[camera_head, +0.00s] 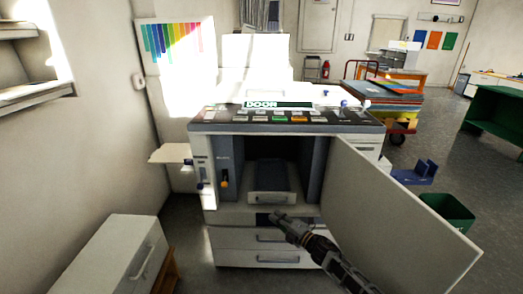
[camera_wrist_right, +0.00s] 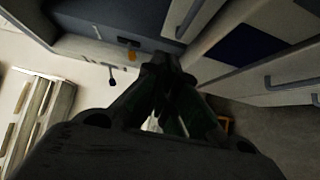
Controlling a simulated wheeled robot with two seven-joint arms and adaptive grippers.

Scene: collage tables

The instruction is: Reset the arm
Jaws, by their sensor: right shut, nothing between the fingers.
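My right gripper (camera_head: 277,217) comes in from the lower right in the head view, in front of the printing machine (camera_head: 228,218). It is shut with nothing in it, and its tip is near the dark patch at the top of the drawers. In the right wrist view the closed fingers (camera_wrist_right: 160,68) point toward the machine front. The machine's front door (camera_head: 400,220) stands wide open to the right. Inside the opening is a grey tray-like part (camera_head: 270,197). I cannot tell whether the gripper touches the machine. My left gripper is not in view.
A white drawer cabinet (camera_head: 110,260) stands at the lower left. A green bin (camera_head: 448,212) and a blue holder (camera_head: 415,173) are at the right, beyond the open door. A loaded cart (camera_head: 385,100) stands behind. Grey floor shows at the far right.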

